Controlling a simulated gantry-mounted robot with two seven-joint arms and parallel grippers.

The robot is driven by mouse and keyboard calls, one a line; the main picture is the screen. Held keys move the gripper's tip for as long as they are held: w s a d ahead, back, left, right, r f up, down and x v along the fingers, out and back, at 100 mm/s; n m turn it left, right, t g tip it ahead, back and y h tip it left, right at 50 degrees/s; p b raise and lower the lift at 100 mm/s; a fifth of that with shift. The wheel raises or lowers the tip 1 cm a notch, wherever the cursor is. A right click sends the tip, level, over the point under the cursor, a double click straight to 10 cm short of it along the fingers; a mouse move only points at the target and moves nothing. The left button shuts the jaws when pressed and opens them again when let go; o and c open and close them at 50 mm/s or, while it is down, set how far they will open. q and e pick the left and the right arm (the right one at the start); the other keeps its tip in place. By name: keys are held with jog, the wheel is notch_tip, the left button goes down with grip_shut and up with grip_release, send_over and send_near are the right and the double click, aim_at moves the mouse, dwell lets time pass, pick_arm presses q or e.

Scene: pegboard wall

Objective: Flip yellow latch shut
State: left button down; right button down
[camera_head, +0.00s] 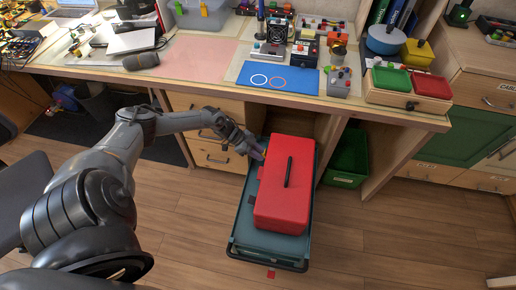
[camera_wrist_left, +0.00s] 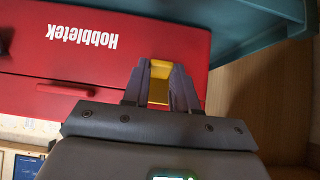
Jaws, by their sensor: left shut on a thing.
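A red toolbox (camera_head: 275,205) with a closed lid and a dark top handle (camera_head: 289,172) sits on a teal cart (camera_head: 244,222) under the workbench. In the left wrist view its red side (camera_wrist_left: 135,58) shows the upside-down word "Hobbletek". My left gripper (camera_head: 258,152) is at the toolbox's left side, near its far end. In the left wrist view its fingers (camera_wrist_left: 160,88) are shut on the yellow latch (camera_wrist_left: 160,70). The fingers hide part of the latch, so its exact angle is hard to tell. My right gripper is not in view.
The workbench (camera_head: 200,80) stands behind the cart, with drawers (camera_head: 217,158) to its left. A green bin (camera_head: 347,160) stands to the right of the cart. The wooden floor (camera_head: 400,235) to the right is clear.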

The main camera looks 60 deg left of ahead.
pick_arm(q)
jog(key=shift+w+d+r+g+y+p, duration=0.15)
jog(key=shift+r+g+y+p, duration=0.35)
jog(key=shift+g+y+p, duration=0.5)
jog(key=shift+p, duration=0.4)
jog(key=c, duration=0.9)
grip_release()
